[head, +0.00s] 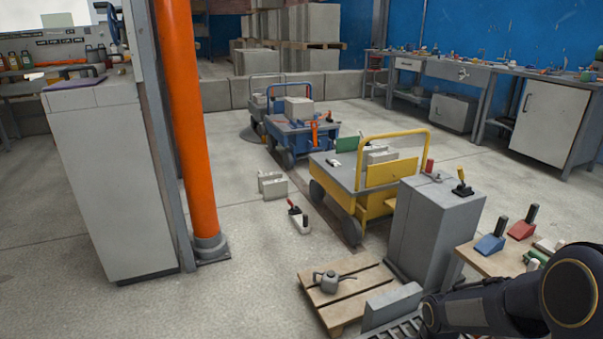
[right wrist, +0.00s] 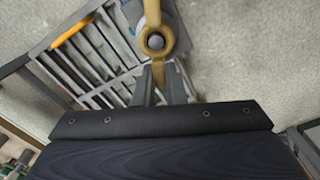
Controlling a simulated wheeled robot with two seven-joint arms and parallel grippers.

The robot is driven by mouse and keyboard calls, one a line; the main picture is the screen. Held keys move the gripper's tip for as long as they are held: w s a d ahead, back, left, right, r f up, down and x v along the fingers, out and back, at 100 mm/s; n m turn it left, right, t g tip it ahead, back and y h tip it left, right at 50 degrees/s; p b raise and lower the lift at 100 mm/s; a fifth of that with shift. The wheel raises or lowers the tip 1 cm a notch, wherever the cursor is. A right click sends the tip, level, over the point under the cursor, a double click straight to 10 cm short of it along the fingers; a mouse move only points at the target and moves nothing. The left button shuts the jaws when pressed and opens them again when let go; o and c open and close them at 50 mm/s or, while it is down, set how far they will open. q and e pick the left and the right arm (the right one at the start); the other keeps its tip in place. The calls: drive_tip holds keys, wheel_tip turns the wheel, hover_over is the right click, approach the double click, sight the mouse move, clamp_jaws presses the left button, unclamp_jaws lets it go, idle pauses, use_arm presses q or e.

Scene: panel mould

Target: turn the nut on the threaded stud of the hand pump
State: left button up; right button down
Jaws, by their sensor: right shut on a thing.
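A brass-yellow nut (right wrist: 155,41) shows at the top middle of the right wrist view, with a ring and arms above and below. The grey round end of the stud (right wrist: 155,42) shows inside the ring. My right gripper (right wrist: 159,72) has its two grey fingers shut on the lower arm of the nut, just below the ring. Part of a grey body, probably the hand pump (right wrist: 181,24), shows behind the nut; most of it is hidden or outside the picture. In the head view only my right arm shows, at the lower right. My left gripper is in neither view.
A slatted grey metal grate (right wrist: 88,62) lies behind the fingers. In the head view, a wooden pallet (head: 340,291) with a grey watering can (head: 327,281) lies on the floor. A grey cabinet (head: 432,225) stands beside a yellow cart (head: 372,203). An orange post (head: 185,120) stands left.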

drive_tip(key=shift+d+r+m, duration=0.1)
drive_tip(key=shift+d+m, duration=0.2)
drive_tip(key=shift+m, duration=0.5)
drive_tip(key=shift+d+m, duration=0.1)
drive_tip(key=shift+m, duration=0.2)
drive_tip(key=m, duration=0.1)
drive_tip(key=m+p, duration=0.1)
drive_tip(key=d+m, duration=0.1)
drive_tip(key=shift+s, duration=0.25)
drive_tip(key=shift+m+p, duration=0.3)
